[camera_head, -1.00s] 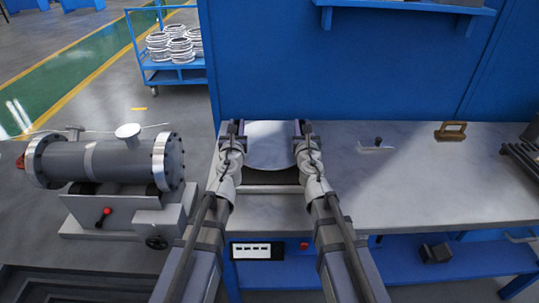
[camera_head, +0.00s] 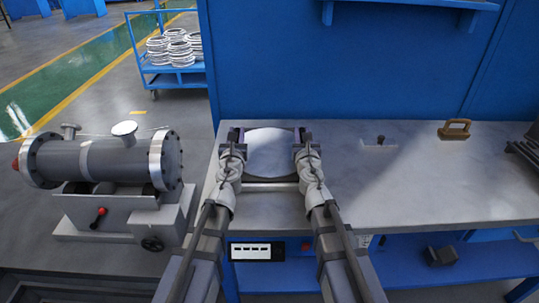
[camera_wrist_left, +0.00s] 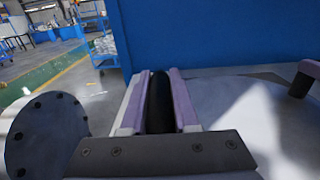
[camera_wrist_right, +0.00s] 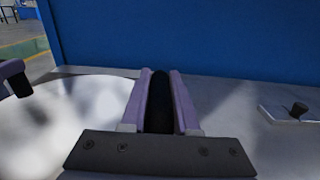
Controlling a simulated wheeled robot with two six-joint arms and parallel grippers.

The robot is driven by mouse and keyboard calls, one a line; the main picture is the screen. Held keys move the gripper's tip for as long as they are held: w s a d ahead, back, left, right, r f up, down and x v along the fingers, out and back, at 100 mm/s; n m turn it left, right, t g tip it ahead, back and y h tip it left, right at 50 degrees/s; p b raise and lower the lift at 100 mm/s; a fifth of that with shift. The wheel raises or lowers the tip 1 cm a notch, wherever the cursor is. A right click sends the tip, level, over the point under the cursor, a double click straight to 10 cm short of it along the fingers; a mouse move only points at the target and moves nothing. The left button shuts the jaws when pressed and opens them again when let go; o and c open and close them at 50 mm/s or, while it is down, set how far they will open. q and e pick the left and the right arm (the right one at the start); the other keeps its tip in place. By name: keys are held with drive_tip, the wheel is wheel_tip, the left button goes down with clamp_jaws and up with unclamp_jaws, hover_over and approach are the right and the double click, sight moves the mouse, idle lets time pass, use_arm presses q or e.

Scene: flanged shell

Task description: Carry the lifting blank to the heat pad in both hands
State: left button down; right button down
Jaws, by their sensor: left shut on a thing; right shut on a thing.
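The blank is a pale grey round disc (camera_head: 270,153) at the left end of the workbench. It lies level between my two grippers. My left gripper (camera_head: 236,136) is shut on a dark grip at its left side, and this black grip (camera_wrist_left: 160,102) shows between the jaws in the left wrist view. My right gripper (camera_head: 303,136) is shut on the matching grip (camera_wrist_right: 160,102) at its right side. A dark flat surface (camera_head: 270,179), seemingly the heat pad, shows as a strip below the disc's near edge. I cannot tell whether disc and pad touch.
The grey bench top (camera_head: 400,190) is mostly clear to the right. A flanged cylinder (camera_head: 105,158) stands left of the bench. A blue panel (camera_head: 340,70) rises behind.

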use_arm(q)
drive_tip(key=c, duration=0.9)
unclamp_jaws()
drive_tip(key=shift+s, duration=0.1)
use_arm(e)
drive_tip(key=c, duration=0.9)
unclamp_jaws()
drive_tip(key=shift+s, duration=0.1)
use_arm(q)
drive_tip(key=shift+o, duration=1.1)
use_arm(e)
drive_tip(key=shift+o, duration=1.1)
use_arm(q)
drive_tip(key=s, duration=0.7)
drive_tip(key=shift+s, duration=0.3)
drive_tip(key=shift+w, duration=0.1)
use_arm(e)
drive_tip(key=shift+s, duration=3.75)
